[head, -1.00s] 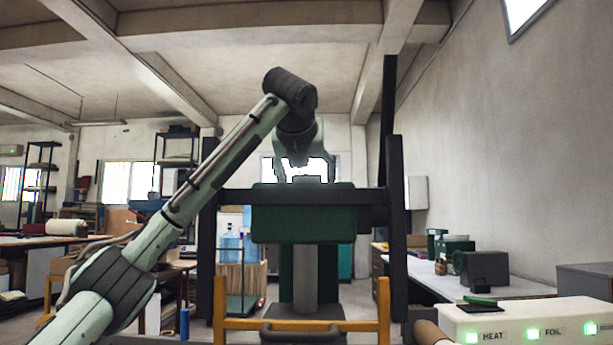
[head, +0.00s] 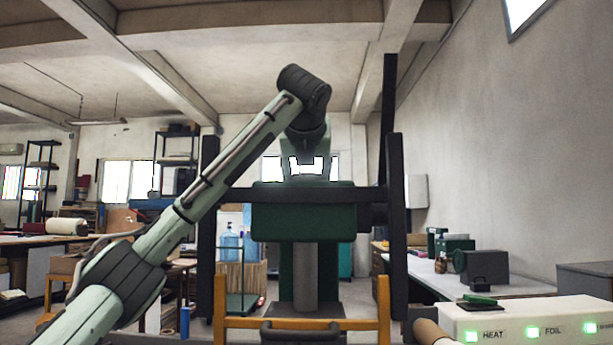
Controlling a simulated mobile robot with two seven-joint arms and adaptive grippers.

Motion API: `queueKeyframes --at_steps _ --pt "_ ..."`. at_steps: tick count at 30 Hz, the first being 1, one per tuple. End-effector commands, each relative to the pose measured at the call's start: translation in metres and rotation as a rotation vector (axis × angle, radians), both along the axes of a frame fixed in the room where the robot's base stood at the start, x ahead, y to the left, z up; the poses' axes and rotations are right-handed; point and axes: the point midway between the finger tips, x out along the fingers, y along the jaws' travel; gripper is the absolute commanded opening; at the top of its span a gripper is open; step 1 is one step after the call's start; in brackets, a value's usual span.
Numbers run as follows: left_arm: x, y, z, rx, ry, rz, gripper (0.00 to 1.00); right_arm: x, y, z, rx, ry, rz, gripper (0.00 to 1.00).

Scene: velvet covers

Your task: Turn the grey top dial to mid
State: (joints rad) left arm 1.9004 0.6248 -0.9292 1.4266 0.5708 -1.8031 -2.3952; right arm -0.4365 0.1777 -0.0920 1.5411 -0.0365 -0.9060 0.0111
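My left arm comes in from the left and bends down over the green press head (head: 304,222). My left gripper (head: 308,172) points down just above the top of that head. Its two fingers stand apart, with the bright window showing between them. I cannot make out the grey top dial; the top of the press head is seen edge-on, and I cannot tell whether the fingers touch anything there. My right gripper is not in view.
Dark uprights (head: 396,220) flank the press head. A yellow frame (head: 384,300) stands in front. A white control box (head: 530,312) with lit green HEAT and FOIL buttons is at the lower right. A bench (head: 440,280) with dark boxes stands behind it.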

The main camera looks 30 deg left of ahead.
Motion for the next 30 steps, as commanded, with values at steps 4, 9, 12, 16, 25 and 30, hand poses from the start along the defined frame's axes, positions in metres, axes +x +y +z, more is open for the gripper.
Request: queueKeyframes --at_steps 4,9,12,16,25,30 --pt "0.0006 -0.0023 0.0008 0.003 0.000 0.101 0.21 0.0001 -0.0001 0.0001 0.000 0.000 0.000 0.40" --pt "0.0009 -0.0031 0.0008 0.003 0.000 0.246 0.21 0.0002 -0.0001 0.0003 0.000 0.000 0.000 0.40" --pt "0.0010 -0.0026 0.0010 0.003 0.000 0.332 0.21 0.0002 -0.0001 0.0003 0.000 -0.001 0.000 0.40" --pt "0.0006 -0.0024 0.0023 0.004 -0.002 0.439 0.21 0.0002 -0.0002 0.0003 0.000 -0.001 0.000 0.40" --pt "0.0005 -0.0018 0.0025 0.004 -0.003 0.616 0.21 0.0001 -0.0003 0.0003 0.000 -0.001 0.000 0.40" --pt "0.0009 -0.0017 0.0017 0.001 -0.003 0.668 0.21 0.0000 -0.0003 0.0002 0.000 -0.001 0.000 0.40"
